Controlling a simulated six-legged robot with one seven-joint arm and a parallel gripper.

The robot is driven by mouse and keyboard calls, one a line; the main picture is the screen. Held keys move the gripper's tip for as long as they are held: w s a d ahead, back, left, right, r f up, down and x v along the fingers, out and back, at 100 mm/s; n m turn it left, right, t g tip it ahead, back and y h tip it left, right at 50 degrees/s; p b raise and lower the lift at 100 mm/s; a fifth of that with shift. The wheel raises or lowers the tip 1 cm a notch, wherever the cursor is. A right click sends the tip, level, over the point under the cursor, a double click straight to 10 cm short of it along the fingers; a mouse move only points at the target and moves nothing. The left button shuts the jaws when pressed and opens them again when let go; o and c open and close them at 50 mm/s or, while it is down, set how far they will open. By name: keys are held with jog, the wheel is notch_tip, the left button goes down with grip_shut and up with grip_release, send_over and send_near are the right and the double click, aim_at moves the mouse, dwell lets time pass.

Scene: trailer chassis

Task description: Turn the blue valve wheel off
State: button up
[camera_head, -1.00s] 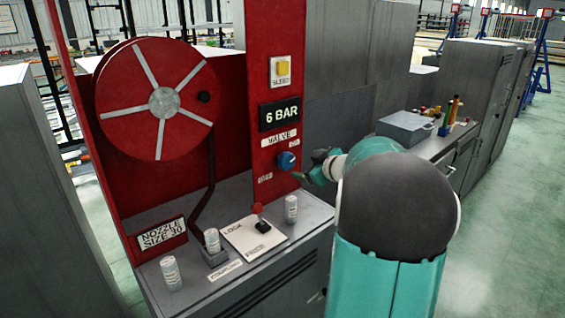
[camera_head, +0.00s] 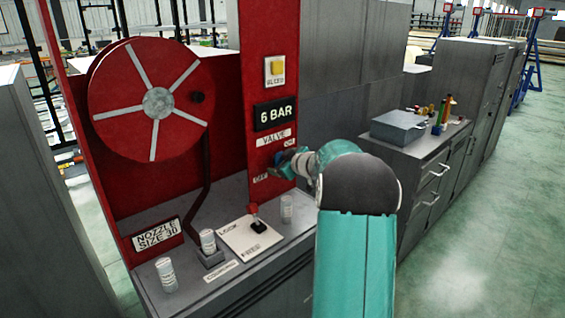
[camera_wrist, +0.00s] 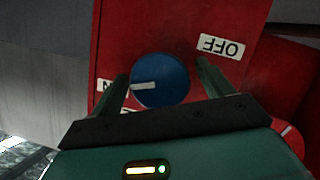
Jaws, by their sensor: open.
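The blue valve wheel (camera_wrist: 160,80) is a round knob with a white pointer line on a red panel (camera_wrist: 185,30). The picture in the wrist view is upside down. The pointer aims left, toward the partly covered ON label (camera_wrist: 112,87). The OFF label (camera_wrist: 221,46) is at the upper right. My gripper (camera_wrist: 162,82) is open, one finger on each side of the wheel; I cannot tell whether they touch it.
A 6 BAR display (camera_head: 276,113) and yellow BLEED button (camera_head: 275,69) are above. A red hose reel (camera_head: 153,100) is at left. Below, the bench holds a LOCK/FREE lever (camera_head: 256,220) and white canisters (camera_head: 287,208). A grey box (camera_head: 398,127) stands right of my arm.

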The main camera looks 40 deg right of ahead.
jog(key=c, duration=1)
